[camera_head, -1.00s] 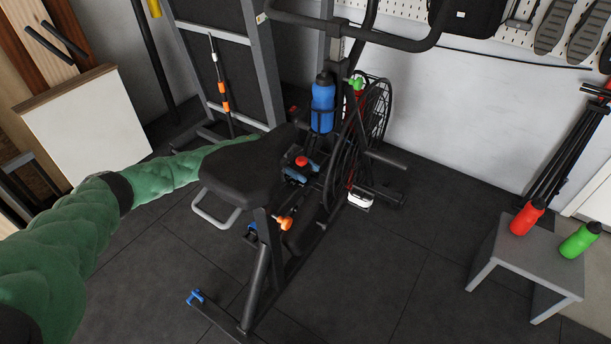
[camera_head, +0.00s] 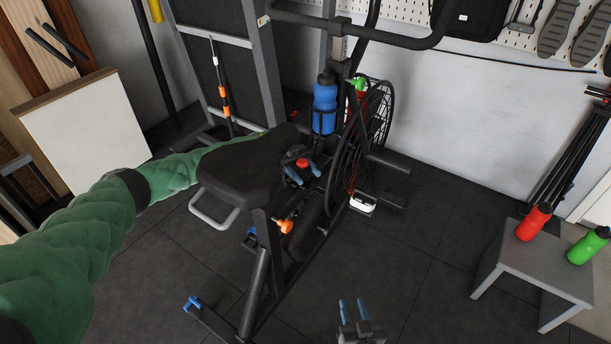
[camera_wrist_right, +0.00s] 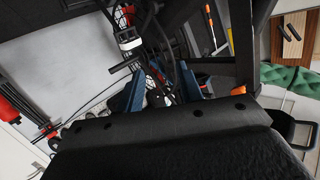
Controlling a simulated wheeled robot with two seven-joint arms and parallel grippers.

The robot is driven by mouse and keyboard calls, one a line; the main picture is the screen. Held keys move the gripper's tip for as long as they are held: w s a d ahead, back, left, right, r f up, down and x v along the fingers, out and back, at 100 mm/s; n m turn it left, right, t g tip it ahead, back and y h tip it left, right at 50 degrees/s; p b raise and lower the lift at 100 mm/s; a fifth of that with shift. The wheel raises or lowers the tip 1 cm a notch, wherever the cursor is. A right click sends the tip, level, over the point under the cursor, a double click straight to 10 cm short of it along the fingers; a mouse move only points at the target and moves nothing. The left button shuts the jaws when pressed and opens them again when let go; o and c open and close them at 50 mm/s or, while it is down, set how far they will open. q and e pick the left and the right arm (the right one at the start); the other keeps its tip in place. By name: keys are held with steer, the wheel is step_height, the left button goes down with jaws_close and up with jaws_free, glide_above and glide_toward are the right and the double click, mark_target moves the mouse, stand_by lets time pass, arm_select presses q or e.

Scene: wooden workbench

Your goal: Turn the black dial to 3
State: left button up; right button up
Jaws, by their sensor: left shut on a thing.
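The black dial (camera_head: 299,172) seems to be the small dark part under a red cap (camera_head: 302,162) on the exercise bike, just right of the seat. It is partly hidden, and no numbers are readable. My left arm reaches behind the seat, and my left gripper (camera_head: 303,172) has its blue fingers around this part, shut on it. My right gripper (camera_head: 353,311) is low in the head view, right of the bike frame, away from the dial. Its blue fingers stand apart and empty, also in the right wrist view (camera_wrist_right: 160,92).
The bike seat (camera_head: 245,170) covers part of my left arm. A blue bottle (camera_head: 325,105) and the flywheel (camera_head: 370,130) stand beyond the dial. An orange knob (camera_head: 285,226) is on the frame. A grey stool (camera_head: 540,265) with red and green bottles is at right. Floor between is clear.

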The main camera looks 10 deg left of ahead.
arm_select(q)
steer(key=shift+m+g+y, duration=0.4)
steer(key=shift+y, duration=0.1)
arm_select(e)
step_height(320, 180, up, 8)
steer(key=w+t, duration=0.2)
steer(key=shift+f+t, duration=0.15)
steer(key=shift+t, duration=0.15)
arm_select(q)
steer(key=o, duration=1)
arm_select(e)
steer(key=shift+s, duration=0.1)
arm_select(q)
steer(key=shift+w+a+b, duration=0.2)
steer(key=shift+w+b, duration=0.05)
steer(key=shift+b, duration=0.05)
steer(key=b+v, duration=0.2)
steer(key=v, duration=0.5)
steer(key=shift+a, duration=0.1)
arm_select(e)
step_height(320, 180, up, 21)
steer(key=s+d+t+y, duration=0.1)
steer(key=s+t+y, duration=0.1)
steer(key=t, duration=0.5)
steer(key=shift+d+t, duration=0.4)
arm_select(q)
steer(key=shift+a, duration=0.1)
arm_select(e)
steer(key=shift+a, duration=0.1)
